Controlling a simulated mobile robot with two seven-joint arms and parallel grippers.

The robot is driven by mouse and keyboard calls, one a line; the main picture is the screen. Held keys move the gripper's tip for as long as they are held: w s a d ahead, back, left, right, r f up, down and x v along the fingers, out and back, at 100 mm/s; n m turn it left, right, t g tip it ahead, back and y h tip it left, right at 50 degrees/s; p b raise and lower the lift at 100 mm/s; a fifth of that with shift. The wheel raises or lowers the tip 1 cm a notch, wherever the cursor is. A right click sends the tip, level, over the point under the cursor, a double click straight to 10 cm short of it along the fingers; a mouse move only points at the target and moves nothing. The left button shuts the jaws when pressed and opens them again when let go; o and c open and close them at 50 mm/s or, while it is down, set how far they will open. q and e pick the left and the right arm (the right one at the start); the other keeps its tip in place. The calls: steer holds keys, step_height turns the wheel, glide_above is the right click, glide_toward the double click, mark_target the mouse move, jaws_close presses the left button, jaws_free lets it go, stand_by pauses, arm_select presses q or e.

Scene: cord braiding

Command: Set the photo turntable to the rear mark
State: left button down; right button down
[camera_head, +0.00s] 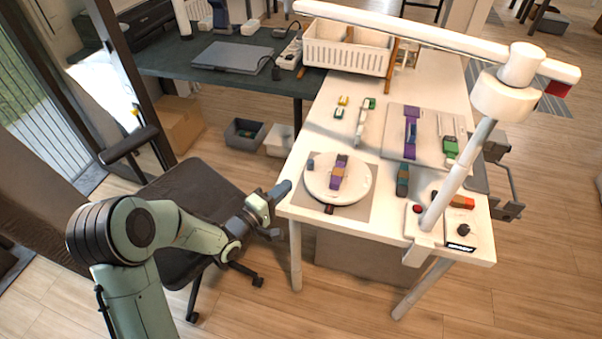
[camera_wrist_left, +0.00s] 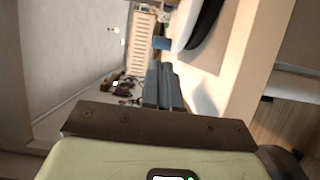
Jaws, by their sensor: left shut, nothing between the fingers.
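The photo turntable (camera_head: 318,184) is a white round disc on a grey mat near the table's left front corner. A purple and orange braided piece (camera_head: 338,172) lies across its middle. A small blue knob (camera_head: 310,163) stands at the disc's left rim; a blue block, probably this knob, shows in the left wrist view (camera_wrist_left: 161,43). A dark red mark (camera_head: 329,209) sits at the disc's front edge. My left gripper (camera_head: 284,187) is shut and empty at the table's left edge, left of the disc and apart from it. Its fingers show in the left wrist view (camera_wrist_left: 163,88). My right gripper is not in view.
A white lamp arm (camera_head: 455,185) rises from the table's right front. A mat with a purple band (camera_head: 410,135) and small coloured pieces lie farther back. A white basket (camera_head: 348,48) stands at the rear. A dark chair (camera_head: 190,190) is left of the table.

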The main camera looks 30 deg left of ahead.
mark_target(308, 166)
arm_select(q)
steer(key=w, duration=0.5)
steer(key=w+d, duration=0.1)
steer(key=w, duration=0.1)
steer(key=shift+w+b, duration=0.3)
steer(key=shift+b, duration=0.1)
